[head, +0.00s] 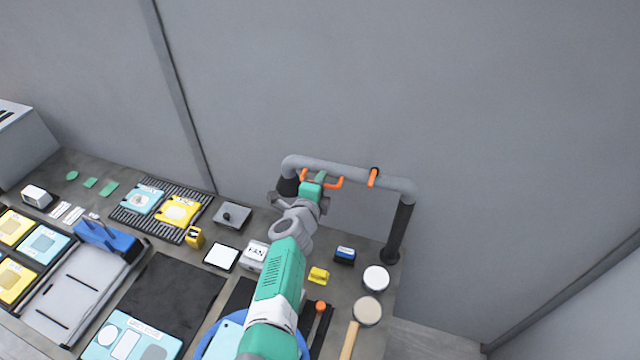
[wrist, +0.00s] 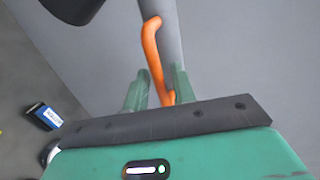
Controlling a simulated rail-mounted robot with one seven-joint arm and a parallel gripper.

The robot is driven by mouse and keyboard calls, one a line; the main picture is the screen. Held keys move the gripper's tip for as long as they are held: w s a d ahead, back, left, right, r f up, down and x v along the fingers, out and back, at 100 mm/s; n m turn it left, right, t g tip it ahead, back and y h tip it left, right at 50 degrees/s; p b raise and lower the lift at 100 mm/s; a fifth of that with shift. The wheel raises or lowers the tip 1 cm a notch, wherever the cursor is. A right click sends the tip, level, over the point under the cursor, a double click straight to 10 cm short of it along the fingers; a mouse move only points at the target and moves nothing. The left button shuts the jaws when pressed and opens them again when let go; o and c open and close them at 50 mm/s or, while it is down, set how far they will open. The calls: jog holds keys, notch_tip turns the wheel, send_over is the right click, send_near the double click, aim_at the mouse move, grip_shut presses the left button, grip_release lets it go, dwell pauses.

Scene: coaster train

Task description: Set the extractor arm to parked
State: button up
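The extractor arm (head: 345,167) is a grey pipe running along the wall at the back of the bench, with dark joints and a dark post (head: 400,232) at its right end. An orange handle (head: 336,184) hangs under its left part; it also shows in the wrist view (wrist: 152,45). My gripper (head: 321,176) is at this handle. In the wrist view its two green fingers (wrist: 160,76) stand apart, with the handle's lower end between them, nearer the right finger. A gap shows at the left finger. Contact cannot be told.
A second orange piece (head: 373,177) sits on the pipe further right. The wall is close behind the pipe.

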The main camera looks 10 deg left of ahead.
jog(key=shift+s+r+p, duration=0.1)
jog(key=shift+r+p, duration=0.05)
jog(key=shift+p, duration=0.2)
jog(key=p+v, duration=0.6)
jog(key=v, duration=0.1)
jog(key=shift+s, duration=0.3)
